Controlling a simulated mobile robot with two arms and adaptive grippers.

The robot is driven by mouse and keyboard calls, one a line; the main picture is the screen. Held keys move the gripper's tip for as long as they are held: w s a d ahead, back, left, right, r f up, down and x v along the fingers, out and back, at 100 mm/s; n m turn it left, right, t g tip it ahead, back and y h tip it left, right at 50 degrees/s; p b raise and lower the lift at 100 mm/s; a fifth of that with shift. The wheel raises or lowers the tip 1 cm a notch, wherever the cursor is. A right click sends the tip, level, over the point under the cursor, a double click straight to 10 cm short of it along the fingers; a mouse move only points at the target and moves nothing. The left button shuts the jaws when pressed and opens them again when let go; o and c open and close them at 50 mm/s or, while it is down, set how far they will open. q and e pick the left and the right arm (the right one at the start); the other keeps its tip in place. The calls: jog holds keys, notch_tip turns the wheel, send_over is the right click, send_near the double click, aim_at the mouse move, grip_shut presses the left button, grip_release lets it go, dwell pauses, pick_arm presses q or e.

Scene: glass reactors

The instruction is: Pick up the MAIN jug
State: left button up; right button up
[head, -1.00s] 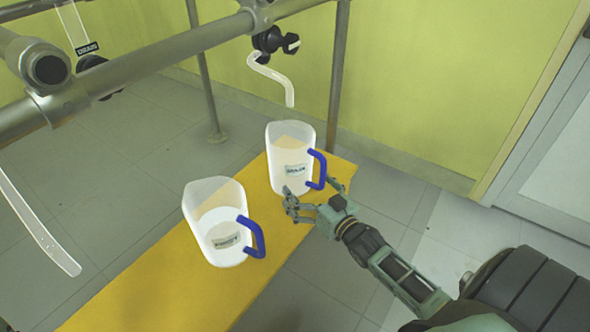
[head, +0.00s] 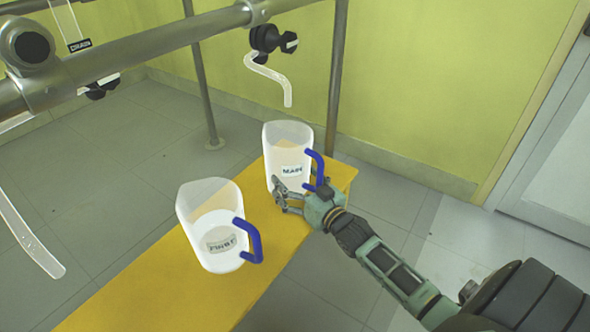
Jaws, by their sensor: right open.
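The MAIN jug (head: 286,146) is a translucent white jug with a blue handle (head: 318,166) on its right side. It stands upright near the far end of the yellow bench (head: 160,290). My right gripper (head: 290,196) is open at the lower front right of this jug, its fingers beside the jug and the handle. Part of the handle's lower end is hidden by the gripper. I cannot tell whether the fingers touch the jug. My left gripper is not in view.
A second jug (head: 203,203), labelled FIRST with a blue handle (head: 250,241), stands nearer on the bench, left of my gripper. A clear bent tube (head: 268,75) hangs from a black valve (head: 268,40) above the MAIN jug. Metal pipes (head: 150,45) cross above.

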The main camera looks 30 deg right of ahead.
grip_shut()
dwell(0.5)
